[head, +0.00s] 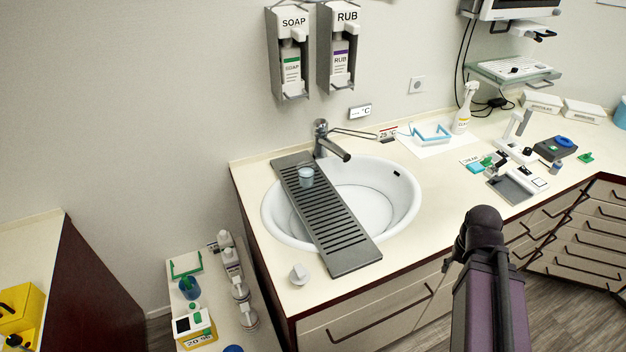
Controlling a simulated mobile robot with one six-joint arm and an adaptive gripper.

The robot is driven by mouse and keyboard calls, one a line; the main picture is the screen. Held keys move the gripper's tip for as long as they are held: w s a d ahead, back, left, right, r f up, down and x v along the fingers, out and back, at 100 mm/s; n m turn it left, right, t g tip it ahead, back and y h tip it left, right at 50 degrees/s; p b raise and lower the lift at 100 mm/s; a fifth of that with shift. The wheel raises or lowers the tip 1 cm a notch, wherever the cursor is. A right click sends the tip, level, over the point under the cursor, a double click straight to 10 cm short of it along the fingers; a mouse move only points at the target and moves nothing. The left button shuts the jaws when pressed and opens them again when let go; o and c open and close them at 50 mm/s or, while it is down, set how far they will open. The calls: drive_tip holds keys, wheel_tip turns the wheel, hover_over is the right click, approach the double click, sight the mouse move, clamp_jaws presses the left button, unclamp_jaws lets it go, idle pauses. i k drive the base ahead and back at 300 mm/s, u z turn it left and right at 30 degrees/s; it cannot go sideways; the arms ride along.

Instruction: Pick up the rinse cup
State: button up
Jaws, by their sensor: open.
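The rinse cup, a small light-blue cup (306,177), stands upright on the dark slatted rack (352,258) that lies across the round white sink (385,210). It is near the rack's far end, left of the tap. Part of my own arm shows at the lower right, in front of the counter and well apart from the cup. My gripper's fingers are not visible in the head view.
The tap (328,142) rises just behind and right of the cup. Soap (290,60) and rub (339,60) dispensers hang on the wall above. A small grey-white knob-like object (299,274) sits at the counter's front left. Several instruments crowd the right counter.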

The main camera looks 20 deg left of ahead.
sight(306, 170)
drive_tip(key=z, duration=0.2)
drive_tip(key=k, duration=0.7)
drive_tip(key=u, duration=1)
drive_tip(key=i, duration=1)
drive_tip(key=u, duration=0.05)
